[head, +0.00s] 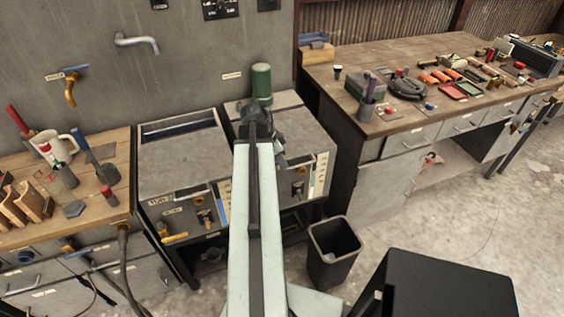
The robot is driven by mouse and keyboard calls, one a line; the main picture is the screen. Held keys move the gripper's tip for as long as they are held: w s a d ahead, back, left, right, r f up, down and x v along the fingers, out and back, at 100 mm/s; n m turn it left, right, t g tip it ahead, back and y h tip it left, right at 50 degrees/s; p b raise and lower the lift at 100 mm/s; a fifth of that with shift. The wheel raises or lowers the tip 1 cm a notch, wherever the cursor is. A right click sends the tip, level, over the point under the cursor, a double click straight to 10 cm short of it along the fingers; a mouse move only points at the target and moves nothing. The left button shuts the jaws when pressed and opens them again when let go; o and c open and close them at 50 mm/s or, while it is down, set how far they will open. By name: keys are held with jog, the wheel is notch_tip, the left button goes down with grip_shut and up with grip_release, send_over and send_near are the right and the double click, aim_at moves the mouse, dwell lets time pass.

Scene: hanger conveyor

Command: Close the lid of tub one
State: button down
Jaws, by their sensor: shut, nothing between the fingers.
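Two grey metal tub units stand side by side against the wall. The left tub (185,162) has a flat grey top with a dark slot along its back edge. Its front label seems to read "TUB 2", but the print is small. The right tub (303,137) is partly hidden behind my arm. Its visible top looks flat, and I cannot tell how its lid stands. My gripper (261,118) is a dark shape over the right tub, in front of a green cylinder (261,82). It is shut and empty; I cannot tell whether it touches anything.
A wooden bench (108,150) with tools and a white jug (60,147) stands left. A workbench (400,55) with many small items stands right. A black bin (334,250) stands on the floor before the right tub. Taps (137,41) stick out from the wall.

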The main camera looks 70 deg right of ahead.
jog(key=shift+a+f, duration=0.25)
jog(key=shift+s, duration=0.1)
jog(key=s+p+v, duration=0.1)
jog(key=p+v, duration=1.3)
jog(key=shift+d+r, duration=0.25)
jog(key=shift+r, duration=0.05)
jog(key=shift+w, duration=0.15)
